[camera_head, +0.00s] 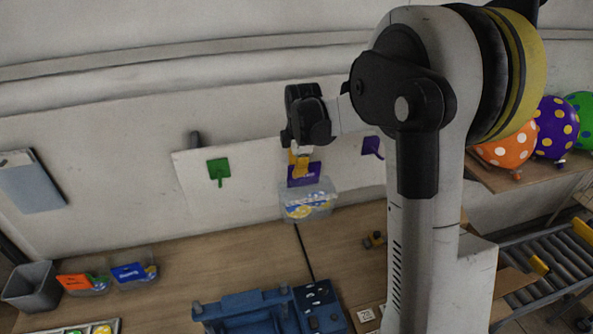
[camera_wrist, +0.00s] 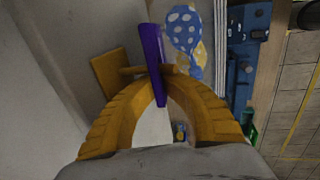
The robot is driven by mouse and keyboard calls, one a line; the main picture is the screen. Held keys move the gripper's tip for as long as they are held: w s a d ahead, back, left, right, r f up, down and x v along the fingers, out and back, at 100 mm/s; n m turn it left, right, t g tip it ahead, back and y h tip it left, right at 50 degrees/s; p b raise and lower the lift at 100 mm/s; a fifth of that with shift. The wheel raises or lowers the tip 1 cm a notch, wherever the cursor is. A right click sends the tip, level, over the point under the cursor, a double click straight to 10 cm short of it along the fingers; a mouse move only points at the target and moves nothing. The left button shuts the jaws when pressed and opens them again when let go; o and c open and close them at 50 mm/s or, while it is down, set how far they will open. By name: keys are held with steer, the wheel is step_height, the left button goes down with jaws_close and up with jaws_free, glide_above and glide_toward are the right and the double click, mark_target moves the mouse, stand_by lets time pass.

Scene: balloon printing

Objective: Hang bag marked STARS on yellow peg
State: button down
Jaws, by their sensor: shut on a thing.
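My gripper (camera_head: 300,165) is shut on the purple header card (camera_head: 304,180) of a clear bag (camera_head: 309,203) with blue and yellow contents, in front of the white peg board. In the wrist view, the purple card (camera_wrist: 152,60) stands edge-on between my yellow fingers (camera_wrist: 155,72). Blue and yellow spotted balloons (camera_wrist: 183,28) show beside it. The yellow peg (camera_wrist: 108,75), with a square plate, is just left of the card; its tip comes close to the card. I cannot tell whether it passes through the card. The header's marking is not readable.
A green peg (camera_head: 219,170) and a purple peg (camera_head: 372,147) flank my gripper on the board (camera_head: 192,180). Below, the table holds a grey bin (camera_head: 28,287), orange-topped (camera_head: 82,283) and blue-topped (camera_head: 133,273) bags, and a blue machine (camera_head: 240,308).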

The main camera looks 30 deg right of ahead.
stand_by(0.3)
steer(key=c, duration=1.4)
jaws_free()
steer(key=shift+w, duration=0.1)
steer(key=shift+c, duration=0.2)
steer(key=shift+r+p, duration=2.15)
steer(key=shift+r, duration=1.6)
steer(key=s+a, duration=0.1)
steer(key=s, duration=0.7)
steer(key=shift+a, duration=0.3)
steer(key=s+a+f+m+t+b, duration=0.1)
steer(key=s+a+f+m+b, duration=0.2)
steer(key=f+b, duration=0.8)
steer(key=s+a+f+m+t+b, duration=0.2)
steer(key=s+a+f+m+b, duration=0.2)
steer(key=b, duration=1)
steer(key=s+a+f+m+t+b, duration=0.1)
steer(key=s+a+f+m+b, duration=0.3)
steer(key=f, duration=1.4)
steer(key=s+m+b, duration=0.4)
steer(key=s+b, duration=0.3)
steer(key=b, duration=0.1)
steer(key=shift+m+y+b, duration=0.3)
steer(key=shift+b, duration=0.05)
